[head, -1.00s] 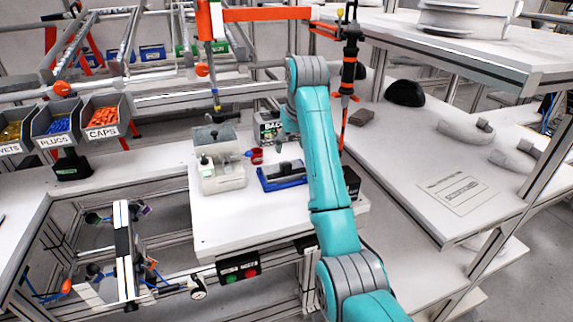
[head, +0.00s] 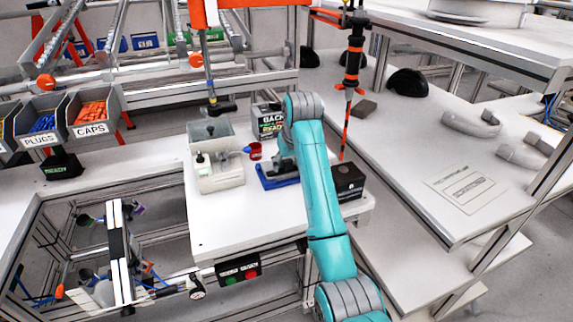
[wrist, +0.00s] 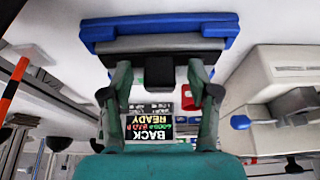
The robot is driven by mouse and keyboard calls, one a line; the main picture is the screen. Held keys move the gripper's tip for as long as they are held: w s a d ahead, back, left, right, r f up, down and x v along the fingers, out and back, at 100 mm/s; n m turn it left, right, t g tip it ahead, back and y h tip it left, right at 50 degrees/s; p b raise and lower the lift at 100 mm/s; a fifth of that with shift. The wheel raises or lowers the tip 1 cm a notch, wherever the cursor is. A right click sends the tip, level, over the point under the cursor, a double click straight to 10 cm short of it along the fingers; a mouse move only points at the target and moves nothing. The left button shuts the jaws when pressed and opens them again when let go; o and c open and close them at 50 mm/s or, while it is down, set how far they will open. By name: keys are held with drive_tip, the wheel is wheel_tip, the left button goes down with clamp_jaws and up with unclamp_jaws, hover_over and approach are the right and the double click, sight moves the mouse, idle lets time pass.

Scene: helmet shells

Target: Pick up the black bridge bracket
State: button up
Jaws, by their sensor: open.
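The black bridge bracket (wrist: 160,72) appears in the wrist view as a dark bar with a block-like middle part, set against a blue fixture (wrist: 160,20). In the head view the blue fixture (head: 272,182) sits on the white bench, with the dark bracket partly hidden by my arm. My gripper (wrist: 160,84) is open, its two fingers on either side of the bracket's middle block. Gaps show between the fingers and the block. My gripper is mostly hidden behind the arm in the head view.
A sign (head: 270,120) stands behind. A hanging orange-and-black tool (head: 352,65) is near the arm. The bench front is clear.

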drive_tip(key=c, duration=1.1)
drive_tip(key=shift+c, duration=0.2)
